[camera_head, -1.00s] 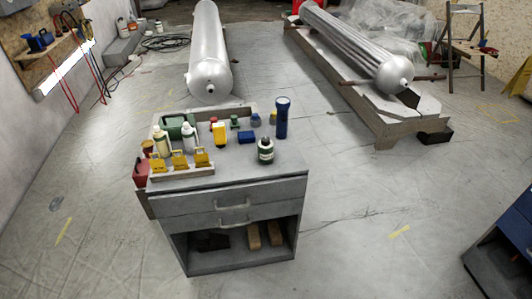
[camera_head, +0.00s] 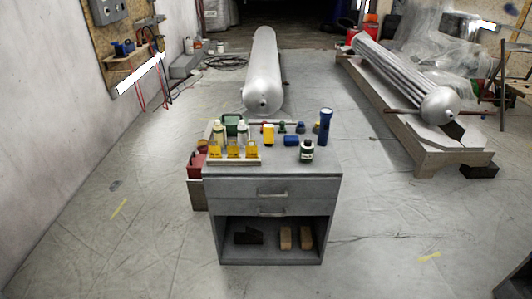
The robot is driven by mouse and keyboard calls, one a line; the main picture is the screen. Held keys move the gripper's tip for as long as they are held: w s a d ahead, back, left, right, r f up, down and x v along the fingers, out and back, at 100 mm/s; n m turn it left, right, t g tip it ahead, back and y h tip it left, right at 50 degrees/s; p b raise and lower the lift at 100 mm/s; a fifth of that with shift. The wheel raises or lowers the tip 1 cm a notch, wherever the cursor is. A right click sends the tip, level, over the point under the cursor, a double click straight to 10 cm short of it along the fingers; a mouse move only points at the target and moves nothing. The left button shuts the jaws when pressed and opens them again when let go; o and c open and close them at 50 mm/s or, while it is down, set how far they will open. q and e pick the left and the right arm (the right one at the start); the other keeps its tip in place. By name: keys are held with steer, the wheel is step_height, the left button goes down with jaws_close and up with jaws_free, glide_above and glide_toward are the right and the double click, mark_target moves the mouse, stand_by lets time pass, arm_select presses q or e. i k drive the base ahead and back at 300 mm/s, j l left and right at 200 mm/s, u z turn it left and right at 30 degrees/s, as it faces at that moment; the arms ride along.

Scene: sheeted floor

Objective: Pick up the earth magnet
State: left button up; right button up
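The grey workbench cabinet (camera_head: 275,160) stands ahead with many small items on top. I cannot tell for sure which one is the earth magnet. Several yellow pieces (camera_head: 234,151) sit in a shallow tray (camera_head: 232,162) at the front left of the top, with pale bottles (camera_head: 219,135) behind them. A yellow block (camera_head: 268,135) stands near the middle. A blue block (camera_head: 291,141) lies right of it. A green and dark piece (camera_head: 282,127) and a small blue piece (camera_head: 300,127) are behind. Neither gripper is in view.
A dark blue torch (camera_head: 325,127) and a dark bottle (camera_head: 307,151) stand on the right of the top. A red container (camera_head: 197,165) is at the cabinet's left side. A long tank (camera_head: 264,75) lies behind. The floor in front is clear.

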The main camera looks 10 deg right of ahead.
mark_target(306, 154)
steer(key=l+u, duration=0.1)
steer(key=u, duration=2)
steer(key=k+l, duration=0.1)
steer(key=l, duration=0.3)
steer(key=k+l+u, duration=0.1)
steer(key=l, duration=0.3)
steer(key=k+l, duration=0.15)
steer(key=l, duration=0.25)
steer(key=k+l+u, duration=0.1)
steer(key=l, duration=0.3)
steer(key=k+l, duration=0.15)
steer(key=l, duration=0.25)
steer(key=k+l+u, duration=0.1)
steer(key=l, duration=0.3)
steer(key=k+l, duration=0.15)
steer(key=l, duration=0.2)
steer(key=l+u, duration=0.05)
